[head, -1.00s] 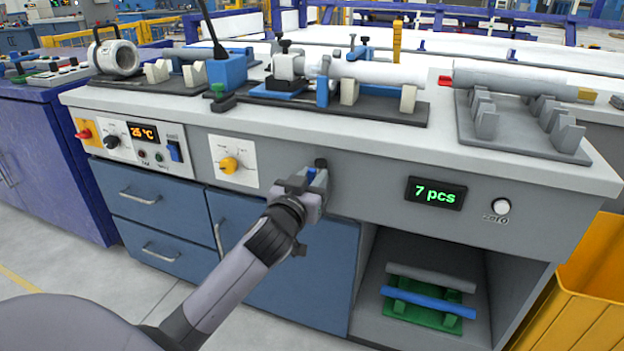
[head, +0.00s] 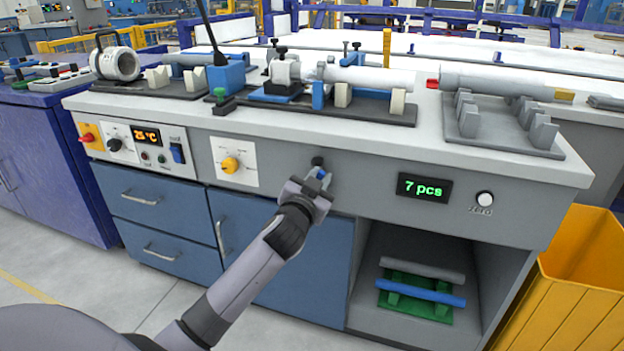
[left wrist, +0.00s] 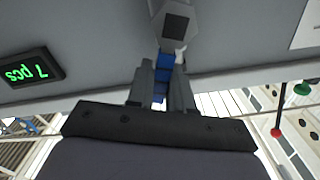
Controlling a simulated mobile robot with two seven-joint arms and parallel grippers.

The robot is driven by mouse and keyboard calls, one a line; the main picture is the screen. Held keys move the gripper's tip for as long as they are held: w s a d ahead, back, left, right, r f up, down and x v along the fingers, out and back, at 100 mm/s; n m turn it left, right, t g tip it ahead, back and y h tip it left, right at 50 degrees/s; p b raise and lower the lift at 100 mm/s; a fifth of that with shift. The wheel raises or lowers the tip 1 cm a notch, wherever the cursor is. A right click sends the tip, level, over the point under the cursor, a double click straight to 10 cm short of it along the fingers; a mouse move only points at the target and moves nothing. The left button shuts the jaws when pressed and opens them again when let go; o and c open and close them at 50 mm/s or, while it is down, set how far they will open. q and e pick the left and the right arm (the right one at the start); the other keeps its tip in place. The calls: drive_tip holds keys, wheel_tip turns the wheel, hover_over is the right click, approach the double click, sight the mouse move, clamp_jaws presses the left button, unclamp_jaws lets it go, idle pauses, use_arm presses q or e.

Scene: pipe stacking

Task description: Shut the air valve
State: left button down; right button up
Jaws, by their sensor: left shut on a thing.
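The air valve is on the grey front panel of the workbench, with a dark fitting (head: 318,161) and a blue handle (head: 323,174). My left gripper (head: 317,182) is at the handle, its jaws shut on it. In the left wrist view the blue handle (left wrist: 164,72) runs between the two grey fingers of my left gripper (left wrist: 162,88). The grey valve body (left wrist: 176,25) with a dark square face is just beyond them. The fingers cover part of the handle. My right gripper is not in view.
A yellow knob (head: 231,165) on a white plate is left of the valve. A "7 pcs" display (head: 424,188) and a white round button (head: 485,199) are to the right. The benchtop (head: 240,120) overhangs above, with clamps and pipes. A yellow bin (head: 570,290) stands at the right.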

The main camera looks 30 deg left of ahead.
use_arm(q)
drive_tip(key=shift+w+d+f+m+p, duration=0.15)
drive_tip(key=shift+d+m+p, duration=0.25)
drive_tip(key=shift+m, duration=0.6)
drive_tip(key=shift+w+d+f+m, duration=0.1)
drive_tip(key=shift+d+f+m, duration=0.55)
drive_tip(key=shift+m, duration=1.3)
drive_tip(key=shift+w+d+f+m, duration=0.1)
drive_tip(key=shift+d+f+m, duration=0.15)
drive_tip(key=shift+f+m, duration=1.25)
drive_tip(key=shift+w+d+f+m, duration=0.1)
drive_tip(key=shift+d+f+m, duration=0.3)
drive_tip(key=shift+m, duration=2.05)
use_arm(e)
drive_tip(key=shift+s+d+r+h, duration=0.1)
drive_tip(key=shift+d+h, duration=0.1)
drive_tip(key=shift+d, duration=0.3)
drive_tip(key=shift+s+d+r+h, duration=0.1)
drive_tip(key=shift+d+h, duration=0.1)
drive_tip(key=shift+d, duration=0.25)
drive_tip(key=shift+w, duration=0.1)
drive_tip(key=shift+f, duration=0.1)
use_arm(q)
drive_tip(key=c, duration=1.1)
unclamp_jaws()
